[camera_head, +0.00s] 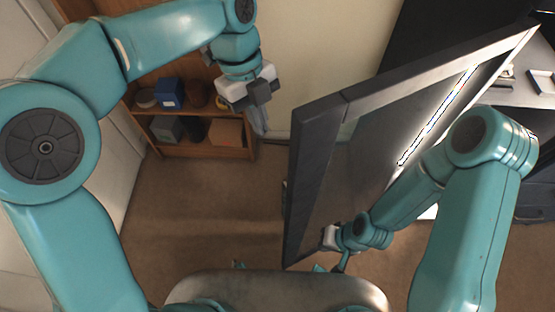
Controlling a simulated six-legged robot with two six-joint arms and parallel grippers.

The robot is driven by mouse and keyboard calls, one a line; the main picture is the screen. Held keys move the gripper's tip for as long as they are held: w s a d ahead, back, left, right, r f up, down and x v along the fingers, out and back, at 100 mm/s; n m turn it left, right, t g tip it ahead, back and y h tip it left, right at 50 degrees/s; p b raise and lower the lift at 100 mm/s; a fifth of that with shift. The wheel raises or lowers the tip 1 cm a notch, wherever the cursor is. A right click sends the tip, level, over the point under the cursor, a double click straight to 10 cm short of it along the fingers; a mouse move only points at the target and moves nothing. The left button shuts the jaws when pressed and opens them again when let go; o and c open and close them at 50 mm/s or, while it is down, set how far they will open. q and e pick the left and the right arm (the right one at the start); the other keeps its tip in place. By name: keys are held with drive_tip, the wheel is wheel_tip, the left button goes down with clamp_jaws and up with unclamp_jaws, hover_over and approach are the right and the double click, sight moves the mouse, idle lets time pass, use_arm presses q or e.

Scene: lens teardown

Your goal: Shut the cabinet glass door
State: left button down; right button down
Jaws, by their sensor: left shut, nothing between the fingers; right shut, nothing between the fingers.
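The cabinet glass door (395,85) has a dark frame and a glass pane, and stands swung open across the right half of the view. The cabinet (525,90) is at the right edge, with a pale shelf inside and a dark body. My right arm crosses in front of the glass. My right gripper (328,238) is shut and empty at the lower left part of the door, close to its frame; I cannot tell whether it touches. My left gripper (260,115) is shut and empty, left of the door and apart from it, pointing down.
A low wooden bookcase (205,148) with boxes and pots stands behind my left gripper, against the wall. A blue box (169,93) sits on its upper shelf. Bare brown floor (200,215) lies between the bookcase and the door.

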use_arm(q)
drive_tip(key=s+d+f, duration=0.4)
drive_tip(key=f, duration=0.5)
drive_tip(key=shift+s+p, duration=0.3)
drive_tip(key=shift+p, duration=0.15)
drive_tip(key=shift+s, duration=0.1)
